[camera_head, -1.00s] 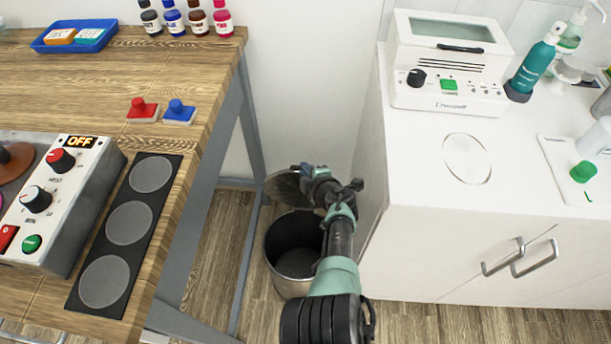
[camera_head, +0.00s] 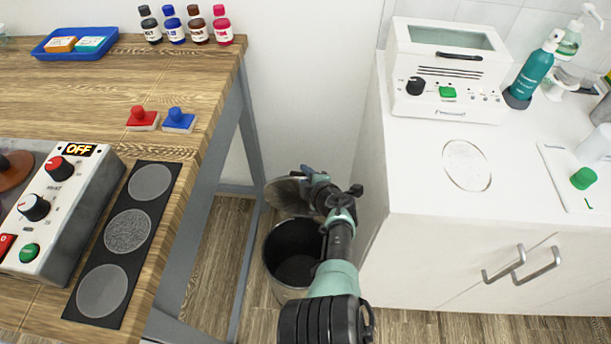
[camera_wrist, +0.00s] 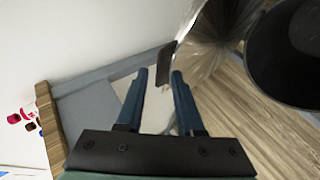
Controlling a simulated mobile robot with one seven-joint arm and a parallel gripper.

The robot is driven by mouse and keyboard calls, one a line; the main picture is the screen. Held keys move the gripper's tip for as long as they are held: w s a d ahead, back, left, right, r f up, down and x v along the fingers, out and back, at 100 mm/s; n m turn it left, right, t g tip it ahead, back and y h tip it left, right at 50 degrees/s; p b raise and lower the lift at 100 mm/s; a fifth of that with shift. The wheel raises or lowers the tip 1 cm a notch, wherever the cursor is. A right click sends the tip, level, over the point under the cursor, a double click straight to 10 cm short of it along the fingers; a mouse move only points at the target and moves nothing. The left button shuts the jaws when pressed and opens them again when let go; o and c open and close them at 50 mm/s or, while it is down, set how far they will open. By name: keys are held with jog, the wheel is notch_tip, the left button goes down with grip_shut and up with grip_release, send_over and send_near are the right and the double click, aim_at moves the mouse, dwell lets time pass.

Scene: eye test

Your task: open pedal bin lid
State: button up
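The pedal bin (camera_head: 283,280) stands on the floor between the wooden table and the white cabinet. Its dark inside shows from above. Its round metal lid (camera_head: 284,194) is raised at the back of the rim. My gripper (camera_head: 306,173) is beside the lid's right side, and my arm hides part of the bin. In the wrist view my gripper (camera_wrist: 161,72) has its two blue fingers apart with nothing held between them. A small dark tab (camera_wrist: 168,76) shows near the fingertips, by the shiny lid (camera_wrist: 208,45). The bin's black opening (camera_wrist: 285,60) is at right. The pedal is not visible.
The wooden table (camera_head: 205,85) with a grey leg frame is close on the left. The white cabinet (camera_head: 420,245) is close on the right. The white wall (camera_head: 305,80) is behind the bin. Bare floor (camera_head: 215,240) shows left of the bin.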

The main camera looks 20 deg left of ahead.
notch_tip(320, 180, up, 10)
jog(key=p, duration=1)
jog(key=w+a+r+m+t+y, duration=0.1)
jog(key=w+a+r+t, duration=0.2)
jog(key=r, duration=0.6)
jog(key=w+r+m+t, duration=0.2)
jog(key=w+r, duration=0.3)
jog(key=r, duration=0.5)
jog(key=d+r+m+t+h+p, duration=0.1)
jog(key=d+r+m+t, duration=0.25)
jog(key=r, duration=0.85)
jog(key=d+r+m+t+h+p, duration=0.1)
jog(key=d+r+m+t, duration=0.2)
jog(key=r, duration=0.9)
jog(key=s+d+r+m+t+h+p, duration=0.1)
jog(key=s+d+r+m+t+h, duration=0.25)
jog(key=r, duration=0.65)
jog(key=s+d+r+m+t+h+p, duration=0.15)
jog(key=s+d+r+m, duration=0.35)
jog(key=r, duration=0.5)
jog(key=s+d+r+m+t+h, duration=0.1)
jog(key=s+d+r+m, duration=0.1)
jog(key=s+r, duration=0.5)
jog(key=s+d+r+m+t, duration=0.2)
jog(key=s+d+r, duration=0.3)
jog(key=s, duration=0.9)
jog(key=shift+d+r+m+h+p, duration=0.15)
jog(key=shift+r+m+h+p, duration=0.2)
jog(key=shift+r+m, duration=0.5)
